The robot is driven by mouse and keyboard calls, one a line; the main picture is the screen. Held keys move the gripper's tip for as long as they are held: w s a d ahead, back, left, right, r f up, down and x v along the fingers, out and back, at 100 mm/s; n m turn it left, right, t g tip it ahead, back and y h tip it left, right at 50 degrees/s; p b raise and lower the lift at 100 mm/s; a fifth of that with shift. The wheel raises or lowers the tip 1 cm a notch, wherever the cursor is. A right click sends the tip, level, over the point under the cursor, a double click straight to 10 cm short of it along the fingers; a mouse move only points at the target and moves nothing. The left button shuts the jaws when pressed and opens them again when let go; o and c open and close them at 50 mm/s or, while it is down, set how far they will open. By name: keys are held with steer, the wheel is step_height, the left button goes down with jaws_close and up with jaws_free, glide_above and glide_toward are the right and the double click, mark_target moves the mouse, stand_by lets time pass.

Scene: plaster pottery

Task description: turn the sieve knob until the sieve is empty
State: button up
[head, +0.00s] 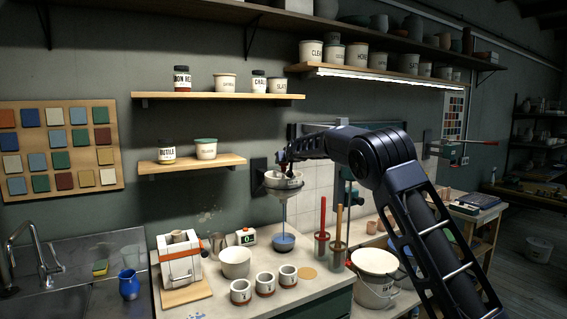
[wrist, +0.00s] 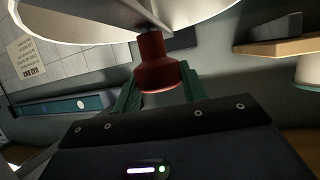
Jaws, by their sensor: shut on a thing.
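The white sieve (head: 283,181) hangs on the wall above the counter in the head view. Its pale bowl (wrist: 75,22) fills the top of the wrist view. The red sieve knob (wrist: 157,72) joins it by a short stem. My gripper (head: 284,161) is over the sieve in the head view. In the wrist view its green fingers (wrist: 160,95) are on both sides of the knob, shut on it. A thin vertical streak runs from under the sieve towards a blue-filled bowl (head: 284,243) below. The inside of the sieve is hidden.
On the counter (head: 312,292) stand a white bowl (head: 235,262), several white cups (head: 264,284), a small scale (head: 246,236) and tall jars with red and wooden rods (head: 338,250). A shelf (head: 192,164) with pots is left of the sieve. A white bucket (head: 374,285) stands at right.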

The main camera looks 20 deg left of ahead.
steer(key=shift+s+a+f+m+t+h, duration=0.1)
steer(key=shift+m+t+h, duration=0.25)
steer(key=shift+m+h, duration=0.4)
steer(key=shift+a+m+t+h, duration=0.1)
steer(key=shift+m+t+h, duration=0.25)
steer(key=shift+m+h, duration=0.35)
steer(key=shift+d+h, duration=0.1)
steer(key=shift+h, duration=0.15)
steer(key=shift+m+t+h, duration=0.4)
steer(key=shift+m+h, duration=0.7)
steer(key=shift+m, duration=0.05)
steer(key=shift+m+h, duration=0.7)
steer(key=shift+h, duration=0.2)
steer(key=o, duration=1)
steer(key=shift+c, duration=0.2)
steer(key=v, duration=1)
steer(key=shift+s, duration=0.35)
